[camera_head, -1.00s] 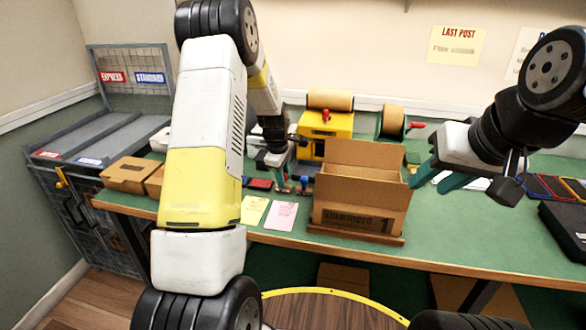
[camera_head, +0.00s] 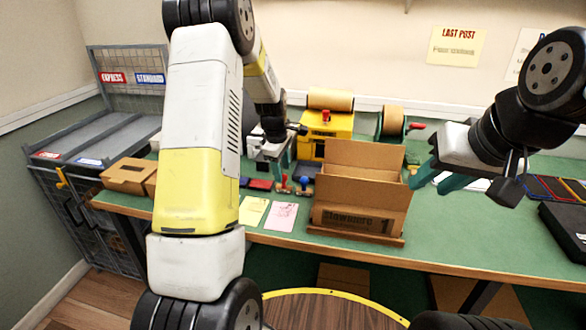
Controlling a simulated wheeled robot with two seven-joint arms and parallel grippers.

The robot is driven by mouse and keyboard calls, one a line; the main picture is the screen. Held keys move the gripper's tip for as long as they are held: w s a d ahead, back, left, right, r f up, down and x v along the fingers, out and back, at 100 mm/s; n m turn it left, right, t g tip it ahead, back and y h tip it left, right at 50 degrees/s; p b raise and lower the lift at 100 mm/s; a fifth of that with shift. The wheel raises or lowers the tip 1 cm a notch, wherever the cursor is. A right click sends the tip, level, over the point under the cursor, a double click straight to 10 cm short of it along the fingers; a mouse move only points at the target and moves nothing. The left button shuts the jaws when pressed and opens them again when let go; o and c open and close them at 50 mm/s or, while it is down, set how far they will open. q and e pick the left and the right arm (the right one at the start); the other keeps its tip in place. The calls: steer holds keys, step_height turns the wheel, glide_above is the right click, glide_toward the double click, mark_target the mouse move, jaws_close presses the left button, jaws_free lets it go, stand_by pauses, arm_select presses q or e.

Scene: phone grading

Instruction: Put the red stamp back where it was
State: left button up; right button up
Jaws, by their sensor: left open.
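The red stamp (camera_head: 283,185) stands on the green table beside the blue stamp (camera_head: 304,184), just right of the red ink pad (camera_head: 260,185). They look apart, but the stamps are small and any holder under them is unclear. My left gripper (camera_head: 281,169) is open, just above and behind the red stamp, and appears clear of it. My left arm hides part of the table to the left. My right gripper (camera_head: 438,180) is open and empty, to the right of the cardboard box.
The open cardboard box (camera_head: 358,218) stands at the table's front edge. A yellow note (camera_head: 253,211) and a pink note (camera_head: 281,217) lie in front of the pads. The yellow tape machine (camera_head: 324,126) is behind. Small cartons (camera_head: 127,176) sit at left.

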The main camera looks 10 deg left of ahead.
arm_select(q)
steer(key=s+d+r+m+t, duration=0.15)
steer(key=s+r, duration=0.25)
steer(key=r, duration=0.4)
steer(key=s+a+r+m+g, duration=0.15)
steer(key=s+r, duration=0.25)
steer(key=r, duration=0.4)
steer(key=s+d+r+m+t, duration=0.2)
steer(key=s+m, duration=0.4)
steer(key=s, duration=0.6)
steer(key=s+d+r+m+t+h, duration=0.1)
steer(key=s+d+r+m, duration=0.2)
steer(key=s+m, duration=0.4)
steer(key=s+r, duration=0.1)
steer(key=s, duration=0.4)
steer(key=shift+s+r+t+h, duration=0.2)
steer(key=shift+t+h, duration=0.1)
steer(key=shift+t, duration=0.1)
